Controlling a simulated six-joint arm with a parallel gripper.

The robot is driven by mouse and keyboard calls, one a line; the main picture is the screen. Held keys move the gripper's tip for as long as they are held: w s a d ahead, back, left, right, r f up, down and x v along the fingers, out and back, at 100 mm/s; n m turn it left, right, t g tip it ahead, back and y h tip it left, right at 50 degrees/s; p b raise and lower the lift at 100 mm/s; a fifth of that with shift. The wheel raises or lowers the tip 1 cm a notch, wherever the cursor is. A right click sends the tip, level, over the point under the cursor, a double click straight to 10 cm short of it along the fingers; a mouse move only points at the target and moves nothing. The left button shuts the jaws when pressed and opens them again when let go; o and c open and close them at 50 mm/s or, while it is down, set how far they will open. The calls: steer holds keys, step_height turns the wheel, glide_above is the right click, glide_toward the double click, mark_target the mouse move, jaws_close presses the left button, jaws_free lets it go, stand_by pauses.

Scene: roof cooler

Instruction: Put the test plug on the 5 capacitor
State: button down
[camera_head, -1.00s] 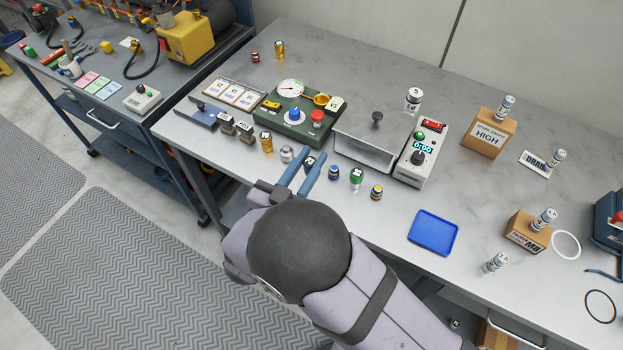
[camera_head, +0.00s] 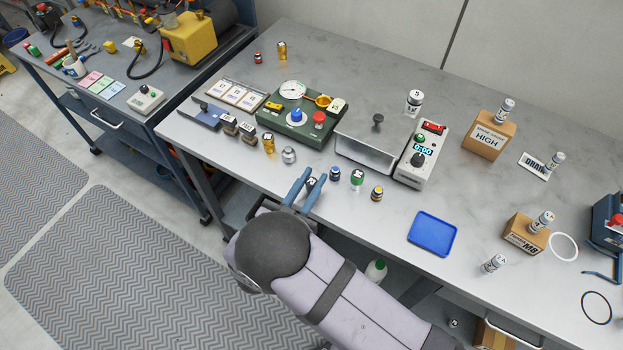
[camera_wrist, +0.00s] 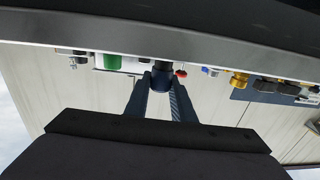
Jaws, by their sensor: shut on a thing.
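My gripper (camera_head: 315,177) is at the front edge of the workbench, with its two blue fingers pointing over the bench. It is shut on a small dark plug with a white mark on top (camera_head: 311,183). The wrist view shows the same dark plug (camera_wrist: 161,76) between the fingertips; its underside is hidden. I take this for the test plug, but its label is too small to read. The 5 capacitor (camera_head: 414,101) is a white upright cylinder with a dark band, standing behind the grey control box, right of and well behind my gripper.
A metal cover with a black knob (camera_head: 377,121) and the control box (camera_head: 421,157) stand between gripper and capacitor. Small blue (camera_head: 334,174), green (camera_head: 357,179) and yellow-topped (camera_head: 377,194) parts stand right of the gripper. A blue tray (camera_head: 433,234) lies farther right.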

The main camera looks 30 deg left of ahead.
mark_target(307, 187)
steer(key=shift+f, duration=0.1)
steer(key=shift+f, duration=0.15)
steer(key=c, duration=1.5)
jaws_free()
steer(key=s+b, duration=0.3)
steer(key=s, duration=0.3)
steer(key=shift+s+a, duration=0.1)
steer(key=shift+s, duration=0.2)
steer(key=shift+o, duration=0.5)
steer(key=shift+s+b, duration=0.3)
steer(key=shift+s, duration=0.1)
